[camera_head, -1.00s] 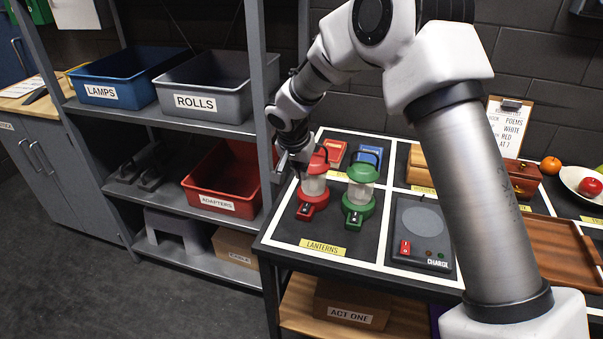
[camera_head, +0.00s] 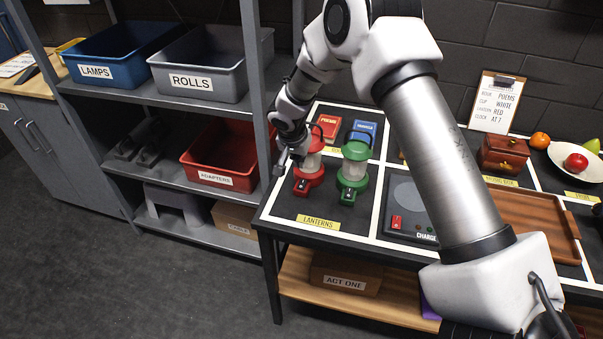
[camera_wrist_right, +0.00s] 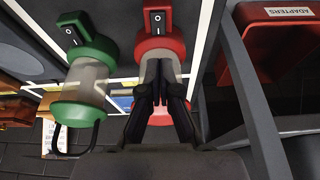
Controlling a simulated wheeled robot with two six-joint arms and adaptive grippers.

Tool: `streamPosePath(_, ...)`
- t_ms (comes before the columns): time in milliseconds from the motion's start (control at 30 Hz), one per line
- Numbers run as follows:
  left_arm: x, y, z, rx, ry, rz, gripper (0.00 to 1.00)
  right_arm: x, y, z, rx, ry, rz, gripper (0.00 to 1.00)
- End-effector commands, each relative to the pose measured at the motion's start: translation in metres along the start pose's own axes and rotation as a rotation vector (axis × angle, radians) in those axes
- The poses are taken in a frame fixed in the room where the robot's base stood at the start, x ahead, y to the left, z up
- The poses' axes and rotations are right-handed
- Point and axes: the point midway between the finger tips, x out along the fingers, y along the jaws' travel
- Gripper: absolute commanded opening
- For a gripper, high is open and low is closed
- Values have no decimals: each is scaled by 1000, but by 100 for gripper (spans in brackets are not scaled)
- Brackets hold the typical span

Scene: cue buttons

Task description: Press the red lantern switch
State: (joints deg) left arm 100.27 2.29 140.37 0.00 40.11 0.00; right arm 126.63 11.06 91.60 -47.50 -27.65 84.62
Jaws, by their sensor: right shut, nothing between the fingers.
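The red lantern (camera_head: 309,178) stands upright on the table in the lanterns section. Its black rocker switch (camera_head: 303,187) sits on the red base at the front; the switch also shows in the wrist view (camera_wrist_right: 158,19). My right gripper (camera_head: 283,168) is at the lantern's left side. In the wrist view its fingers (camera_wrist_right: 161,68) are together and empty, overlapping the lantern's clear body and pointing toward the base. Whether they touch the lantern I cannot tell. The green lantern (camera_head: 353,178) stands just to the right, with its own switch. My left gripper is out of view.
A shelf upright (camera_head: 258,95) stands close to the left of my right gripper. A red adapters bin (camera_head: 218,180) is on the shelf. A charge pad (camera_head: 405,205) lies right of the green lantern. Books (camera_head: 362,130) lie behind the lanterns.

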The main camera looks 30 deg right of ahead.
Motion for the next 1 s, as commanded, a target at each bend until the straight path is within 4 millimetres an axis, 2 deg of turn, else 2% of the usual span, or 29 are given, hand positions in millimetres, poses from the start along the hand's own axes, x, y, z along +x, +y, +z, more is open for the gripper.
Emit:
streamPosePath(200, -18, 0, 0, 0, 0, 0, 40, 45, 1, 1, -1, -1, 3, 0)
streamPosePath(400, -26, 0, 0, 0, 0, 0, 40, 72, 0, 7, 0, 0, 1, 0)
streamPosePath(800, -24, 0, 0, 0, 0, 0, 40, 80, 0, 8, 0, 1, 0, 0)
streamPosePath(867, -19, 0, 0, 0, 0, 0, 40, 83, 0, 9, 1, 1, 0, 0)
streamPosePath(1000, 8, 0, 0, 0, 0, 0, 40, 96, 0, 11, 1, 1, -2, 0)
